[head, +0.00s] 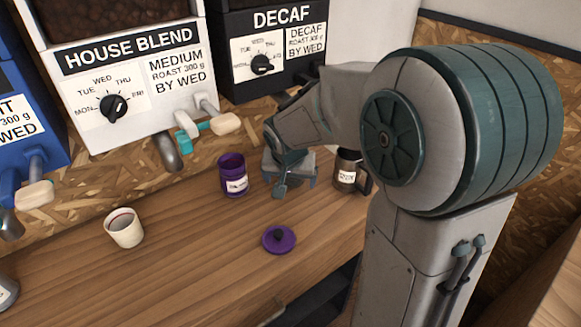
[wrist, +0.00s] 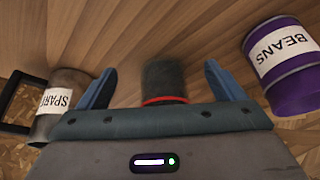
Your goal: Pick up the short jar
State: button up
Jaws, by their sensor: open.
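In the wrist view a short dark grey jar (wrist: 163,78) with a red band stands between the spread fingers of my gripper (wrist: 160,75). There is a gap on each side, and its lower part is hidden by the gripper body. In the head view my gripper (head: 288,172) is low over the counter and hides this jar. A purple jar labelled BEANS (head: 232,170) stands left of my gripper; it also shows in the wrist view (wrist: 292,88). I cannot tell for certain which jar the task calls short.
A metal mug labelled SPARE (head: 347,163) stands close right of my gripper, and in the wrist view (wrist: 70,82) at left. A purple lid (head: 279,239) lies in front. A white cup (head: 124,228) stands left. Dispensers (head: 125,70) line the back.

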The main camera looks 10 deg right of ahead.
jog(key=w, duration=0.1)
jog(key=w+d, duration=0.1)
jog(key=w, duration=0.1)
jog(key=w+p, duration=0.1)
jog(key=w, duration=0.1)
jog(key=shift+d+f, duration=0.1)
jog(key=shift+d, duration=0.2)
jog(key=shift+w+f, duration=0.1)
jog(key=shift+f, duration=0.35)
jog(key=c, duration=1.3)
jog(key=shift+r, duration=0.1)
